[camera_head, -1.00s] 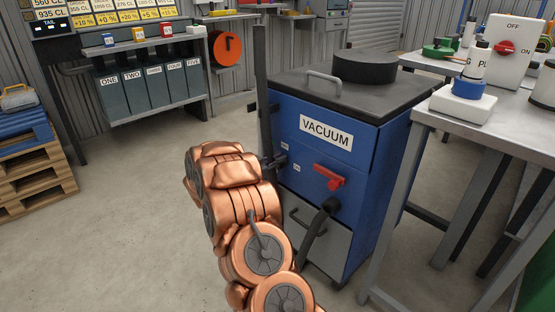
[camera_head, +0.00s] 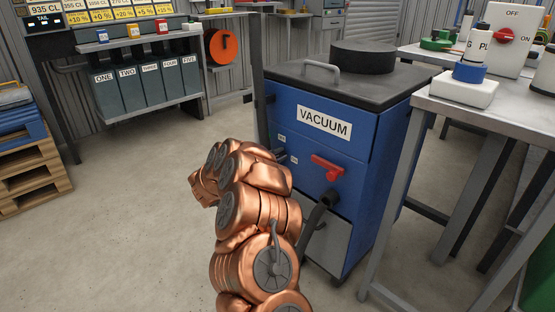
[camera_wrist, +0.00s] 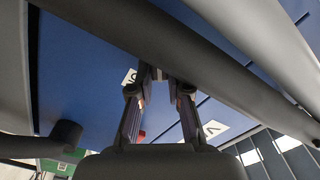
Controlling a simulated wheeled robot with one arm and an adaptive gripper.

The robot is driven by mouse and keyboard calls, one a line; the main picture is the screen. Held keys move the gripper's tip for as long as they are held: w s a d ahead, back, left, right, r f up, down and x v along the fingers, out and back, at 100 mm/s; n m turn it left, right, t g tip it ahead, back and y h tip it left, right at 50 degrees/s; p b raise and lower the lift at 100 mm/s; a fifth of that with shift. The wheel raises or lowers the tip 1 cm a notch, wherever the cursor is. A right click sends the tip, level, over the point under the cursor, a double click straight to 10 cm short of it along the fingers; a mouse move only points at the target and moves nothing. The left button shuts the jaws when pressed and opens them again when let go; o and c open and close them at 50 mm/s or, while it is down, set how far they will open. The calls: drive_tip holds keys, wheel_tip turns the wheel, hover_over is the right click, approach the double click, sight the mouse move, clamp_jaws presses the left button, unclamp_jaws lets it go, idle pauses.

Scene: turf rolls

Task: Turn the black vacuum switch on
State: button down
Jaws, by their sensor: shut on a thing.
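The blue vacuum cabinet (camera_head: 365,145) with a VACUUM label stands right of centre in the head view. Its front carries two small labels and a red lever (camera_head: 327,168). My copper arm covers the lower middle of that view and hides most of my gripper, with only small dark parts showing beside the labels. In the wrist view my gripper (camera_wrist: 160,75) is at the blue front with its fingers drawn together. It is shut on the black vacuum switch, which the fingers mostly hide. A small ON label (camera_wrist: 130,76) is beside the fingertips. The switch's position cannot be made out.
A dark hose (camera_head: 320,210) comes out of the cabinet front below the red lever. A dark upright post (camera_head: 258,80) stands at its left edge. A metal table (camera_head: 470,115) is close on the right. Open floor (camera_head: 130,220) lies to the left.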

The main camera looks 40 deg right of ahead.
drive_tip(key=shift+s+f+m+b, duration=0.1)
drive_tip(key=shift+f+m+b, duration=0.15)
drive_tip(key=shift+m+b, duration=0.8)
drive_tip(key=shift+s+f+m+b, duration=0.1)
drive_tip(key=shift+f+m+b, duration=0.2)
drive_tip(key=shift+m+b, duration=0.7)
drive_tip(key=shift+s+f+m+b, duration=0.1)
drive_tip(key=shift+f+m+b, duration=0.15)
drive_tip(key=shift+m+b, duration=0.75)
drive_tip(key=shift+m, duration=0.55)
drive_tip(key=c, duration=1.1)
unclamp_jaws()
drive_tip(key=shift+w, duration=0.1)
drive_tip(key=a, duration=1.2)
drive_tip(key=shift+w, duration=0.1)
